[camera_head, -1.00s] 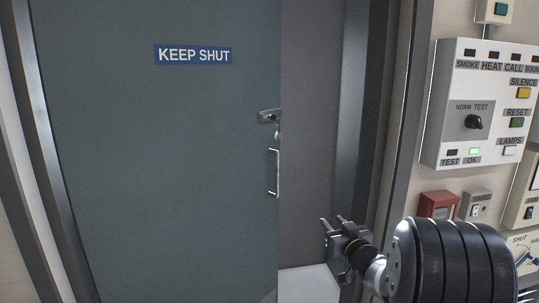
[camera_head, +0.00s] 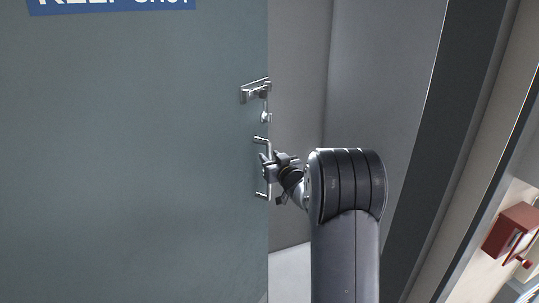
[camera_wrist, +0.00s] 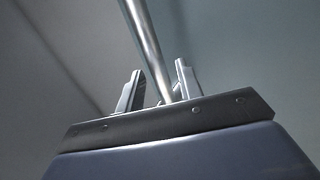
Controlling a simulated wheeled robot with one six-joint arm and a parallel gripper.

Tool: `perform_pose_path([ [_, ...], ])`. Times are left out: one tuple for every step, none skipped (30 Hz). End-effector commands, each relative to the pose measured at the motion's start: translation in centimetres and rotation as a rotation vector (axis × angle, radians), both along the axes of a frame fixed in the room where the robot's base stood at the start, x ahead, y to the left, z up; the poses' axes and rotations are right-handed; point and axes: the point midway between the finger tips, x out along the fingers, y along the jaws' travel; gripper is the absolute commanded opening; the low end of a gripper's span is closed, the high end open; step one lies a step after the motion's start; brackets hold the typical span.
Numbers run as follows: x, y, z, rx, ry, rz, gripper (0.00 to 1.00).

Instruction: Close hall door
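The hall door (camera_head: 130,150) is a grey-green panel filling the left of the head view. It stands ajar, with a gap between its free edge and the frame at right. A vertical metal pull handle (camera_head: 262,142) is near that edge, below a small latch fitting (camera_head: 255,91). My gripper (camera_head: 264,167) is at the handle. In the wrist view the handle bar (camera_wrist: 143,35) runs between the two fingers of my gripper (camera_wrist: 158,68). The fingers stand apart, with a visible gap on the left side of the bar.
Grey walls (camera_head: 385,80) and a pale floor patch (camera_head: 290,272) show through the opening. A dark door frame (camera_head: 455,130) stands right of my arm. A red box (camera_head: 512,232) is on the wall at far right. A blue sign (camera_head: 110,4) is high on the door.

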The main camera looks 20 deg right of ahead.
Motion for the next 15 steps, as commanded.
perform_pose_path([
  [0.42, 0.05, 0.08, 0.000, 0.000, 0.001, 0.35],
  [0.59, 0.07, 0.07, 0.000, 0.000, 0.000, 0.35],
  [0.78, 0.09, 0.04, 0.000, 0.000, 0.000, 0.35],
  [0.88, 0.10, 0.02, 0.000, 0.000, 0.000, 0.35],
  [0.96, 0.11, 0.01, 0.000, 0.000, 0.000, 0.35],
  [1.03, 0.11, 0.00, 0.000, 0.000, 0.000, 0.35],
  [1.06, 0.11, -0.02, 0.000, 0.000, 0.000, 0.35],
  [1.08, 0.12, -0.02, 0.000, 0.000, 0.000, 0.35],
  [1.08, 0.12, -0.03, 0.000, 0.000, 0.000, 0.35],
  [1.07, 0.12, -0.03, 0.000, 0.000, 0.000, 0.35],
  [1.07, 0.12, -0.03, 0.000, 0.000, 0.000, 0.35],
  [1.06, 0.11, -0.03, 0.000, 0.000, 0.000, 0.35],
  [1.06, 0.11, -0.03, 0.000, 0.000, 0.000, 0.35],
  [1.05, 0.11, -0.03, 0.000, 0.000, 0.000, 0.33],
  [1.05, 0.11, -0.03, 0.000, 0.000, 0.000, 0.30],
])
